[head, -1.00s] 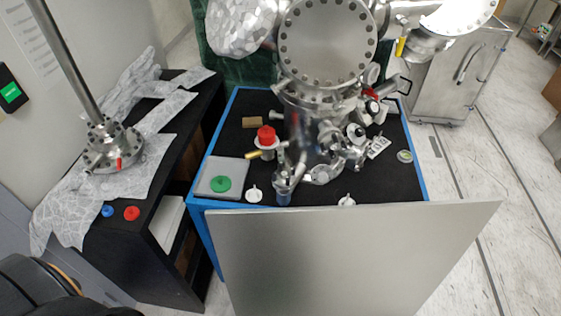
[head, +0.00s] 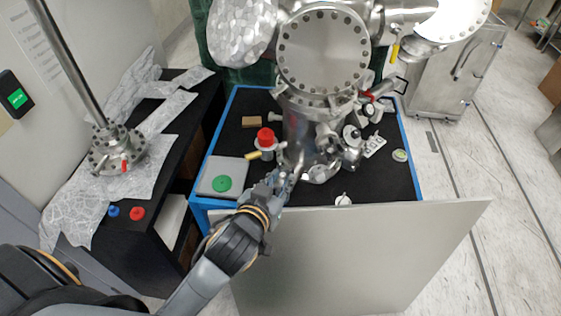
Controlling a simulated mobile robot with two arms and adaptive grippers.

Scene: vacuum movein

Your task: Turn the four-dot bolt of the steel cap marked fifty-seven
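A large round steel cap (head: 323,48) with a ring of bolts faces me on the vacuum chamber (head: 303,122) at the top middle of the head view. Other round steel flanges show too, one (head: 118,150) at the foot of a pole on the left bench. No number or dot marks are legible, so I cannot tell which cap is fifty-seven. My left gripper (head: 283,178) is at the chamber's lower front, well below the large cap. It is small and blends with the metal parts, so its fingers cannot be made out. My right gripper is out of view.
The chamber stands on a black table with a blue edge (head: 409,150). A grey panel (head: 370,255) stands in front. A tray with a green disc (head: 222,183), a red-topped part (head: 266,137) and a brown block (head: 252,122) lie left of it.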

